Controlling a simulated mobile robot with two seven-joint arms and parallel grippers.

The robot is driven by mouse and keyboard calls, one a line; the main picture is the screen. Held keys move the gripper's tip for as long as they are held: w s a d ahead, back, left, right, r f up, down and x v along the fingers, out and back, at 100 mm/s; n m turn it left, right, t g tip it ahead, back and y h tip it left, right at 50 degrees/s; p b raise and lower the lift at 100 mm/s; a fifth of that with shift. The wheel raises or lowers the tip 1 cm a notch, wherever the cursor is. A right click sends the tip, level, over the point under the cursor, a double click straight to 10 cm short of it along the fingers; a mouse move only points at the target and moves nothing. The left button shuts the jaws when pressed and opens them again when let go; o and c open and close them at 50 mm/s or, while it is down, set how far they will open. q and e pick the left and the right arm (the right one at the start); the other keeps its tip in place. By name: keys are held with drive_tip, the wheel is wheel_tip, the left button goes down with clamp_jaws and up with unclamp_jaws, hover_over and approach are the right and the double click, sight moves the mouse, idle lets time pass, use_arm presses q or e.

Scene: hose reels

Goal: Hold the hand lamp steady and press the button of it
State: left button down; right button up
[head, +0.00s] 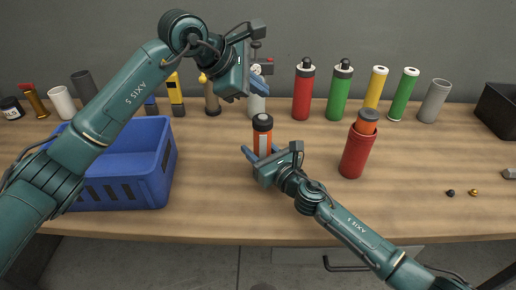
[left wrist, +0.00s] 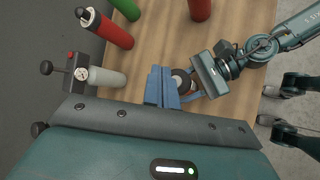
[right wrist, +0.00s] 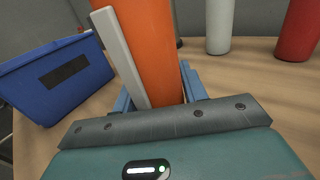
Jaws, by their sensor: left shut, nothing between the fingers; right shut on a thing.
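The hand lamp (head: 263,138) is an orange cylinder with a black top and a light strip down its side. It stands upright in the middle of the table. My right gripper (head: 262,153) is shut around its lower body; the orange body (right wrist: 150,45) and pale strip fill the space between the fingers in the right wrist view. My left gripper (head: 259,84) is above the lamp, shut and empty. In the left wrist view its blue fingers (left wrist: 160,82) appear beside the lamp's dark round top (left wrist: 182,80) and partly cover it. I cannot make out the button clearly.
A blue crate (head: 150,160) stands at left. A red container (head: 357,155) with an orange-topped cylinder inside stands to the right. Several bottles and tubes, including a red extinguisher-like one (head: 303,95), line the back. The right front of the table is mostly clear.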

sight(258, 120)
use_arm(q)
drive_tip(key=shift+f, duration=1.85)
idle(0.6)
drive_tip(key=shift+f, duration=0.4)
drive_tip(key=shift+f, duration=0.15)
idle(0.3)
drive_tip(key=shift+r, duration=0.55)
wheel_tip(258, 120, up, 6)
idle(0.7)
